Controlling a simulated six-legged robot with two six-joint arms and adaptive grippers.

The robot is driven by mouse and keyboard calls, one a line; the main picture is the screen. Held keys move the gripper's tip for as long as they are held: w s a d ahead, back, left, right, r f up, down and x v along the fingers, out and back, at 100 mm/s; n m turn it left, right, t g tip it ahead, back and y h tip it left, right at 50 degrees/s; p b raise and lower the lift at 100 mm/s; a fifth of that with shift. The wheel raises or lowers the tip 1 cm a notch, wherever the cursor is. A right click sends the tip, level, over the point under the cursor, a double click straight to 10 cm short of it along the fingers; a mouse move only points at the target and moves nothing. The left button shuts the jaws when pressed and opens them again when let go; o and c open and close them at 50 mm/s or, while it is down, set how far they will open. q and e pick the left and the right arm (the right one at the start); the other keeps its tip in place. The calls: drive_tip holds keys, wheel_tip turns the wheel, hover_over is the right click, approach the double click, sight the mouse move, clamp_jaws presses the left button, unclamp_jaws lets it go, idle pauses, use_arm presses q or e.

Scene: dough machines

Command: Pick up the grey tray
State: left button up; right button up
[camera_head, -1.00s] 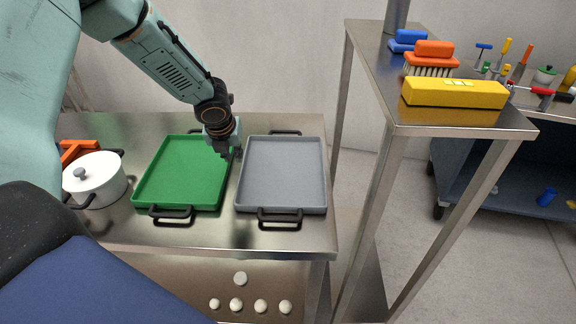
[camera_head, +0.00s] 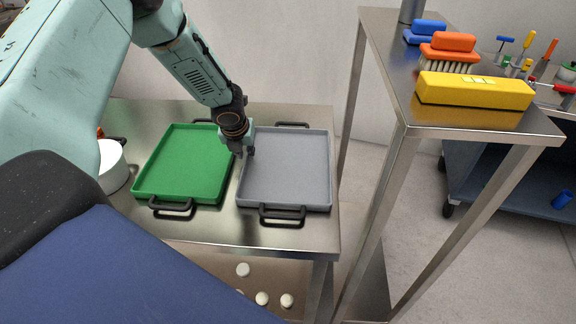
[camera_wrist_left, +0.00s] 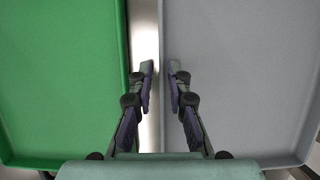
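The grey tray (camera_head: 288,172) lies flat on the metal table, with black handles at its near and far ends. It also fills the right of the left wrist view (camera_wrist_left: 240,80). My left gripper (camera_head: 245,152) points down at the grey tray's left wall. In the left wrist view its two fingers (camera_wrist_left: 161,88) are parted, one over the gap between the trays and one over the grey tray's inside. The wall runs between them; I cannot tell whether they touch it. My right gripper is not in view.
A green tray (camera_head: 185,165) lies close on the left, a narrow gap away. A white pot (camera_head: 112,168) stands at the far left, partly hidden.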

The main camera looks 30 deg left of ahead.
use_arm(q)
drive_tip(key=shift+x, duration=0.85)
drive_tip(key=shift+d+r, duration=0.1)
clamp_jaws()
drive_tip(key=shift+w, duration=0.1)
